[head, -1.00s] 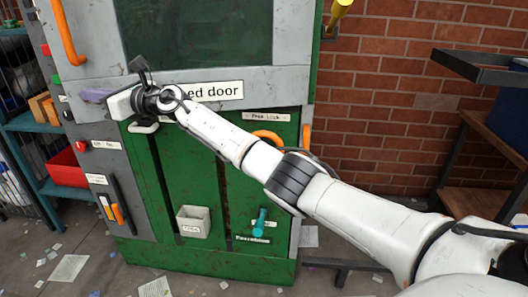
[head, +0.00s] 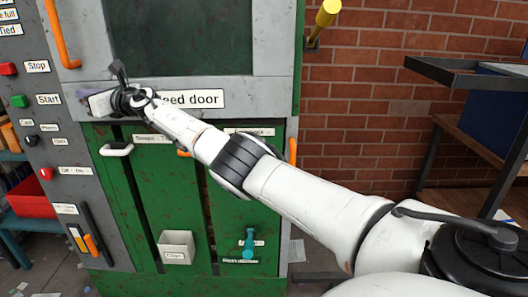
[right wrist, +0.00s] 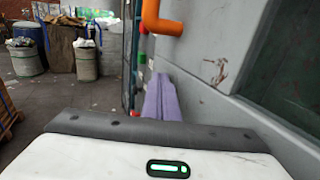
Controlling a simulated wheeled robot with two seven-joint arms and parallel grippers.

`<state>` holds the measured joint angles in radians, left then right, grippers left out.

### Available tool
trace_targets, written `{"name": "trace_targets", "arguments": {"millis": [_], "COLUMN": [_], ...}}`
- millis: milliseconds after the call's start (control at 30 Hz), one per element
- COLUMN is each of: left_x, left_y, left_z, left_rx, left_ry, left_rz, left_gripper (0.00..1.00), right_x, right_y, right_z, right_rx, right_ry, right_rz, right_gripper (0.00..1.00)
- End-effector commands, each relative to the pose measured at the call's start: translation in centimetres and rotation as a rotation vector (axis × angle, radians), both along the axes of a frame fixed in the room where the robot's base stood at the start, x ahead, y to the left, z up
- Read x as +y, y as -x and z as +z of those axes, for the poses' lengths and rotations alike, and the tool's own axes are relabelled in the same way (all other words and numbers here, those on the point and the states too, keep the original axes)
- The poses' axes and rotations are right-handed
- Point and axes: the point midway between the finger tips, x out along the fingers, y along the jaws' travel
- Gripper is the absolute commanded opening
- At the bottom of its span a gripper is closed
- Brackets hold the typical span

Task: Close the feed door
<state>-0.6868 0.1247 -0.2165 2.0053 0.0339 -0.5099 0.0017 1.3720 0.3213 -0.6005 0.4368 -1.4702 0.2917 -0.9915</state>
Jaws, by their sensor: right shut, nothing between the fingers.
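The feed door shows as a dark green pane (head: 180,40) in a grey frame, with the "Feed door" label (head: 195,99) at its lower edge. I cannot tell whether it stands ajar. An orange handle (head: 60,35) is at its left; an orange bar also shows in the right wrist view (right wrist: 160,18). My right gripper (head: 83,101) is at the frame's lower left corner, pointing left, with the label to its right. Its purple fingers (right wrist: 160,98) are together and empty, beside the grey surface; contact is unclear. My left gripper is out of view.
Left is a grey control panel with a red Stop button (head: 8,68) and green Start button (head: 19,101). A dark-framed rack (head: 470,75) stands right, before brick wall.

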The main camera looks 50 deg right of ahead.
Motion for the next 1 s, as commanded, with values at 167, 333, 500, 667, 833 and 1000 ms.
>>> {"name": "trace_targets", "arguments": {"millis": [167,333,500,667,833,1000], "left_x": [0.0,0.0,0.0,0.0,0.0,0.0], "left_y": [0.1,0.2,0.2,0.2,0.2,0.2], "left_z": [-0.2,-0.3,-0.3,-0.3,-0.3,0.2], "left_rx": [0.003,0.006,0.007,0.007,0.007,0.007], "left_ry": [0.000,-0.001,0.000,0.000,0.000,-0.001], "left_rz": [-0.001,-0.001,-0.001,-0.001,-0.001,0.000], "left_gripper": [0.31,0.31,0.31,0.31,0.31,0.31], "right_x": [-2.2,-3.5,-4.0,-4.2,-4.4,-3.9], "right_y": [-0.2,-0.3,-0.3,-0.3,-0.3,-0.3], "right_z": [0.1,0.0,0.1,0.3,0.4,0.7], "right_rx": [-0.001,0.000,-0.003,-0.006,-0.007,-0.007], "right_ry": [0.003,0.002,0.000,-0.001,-0.001,0.000], "right_rz": [-0.072,-0.111,-0.127,-0.131,-0.133,-0.129], "right_gripper": [0.00,0.00,0.00,0.00,0.00,0.00]}}
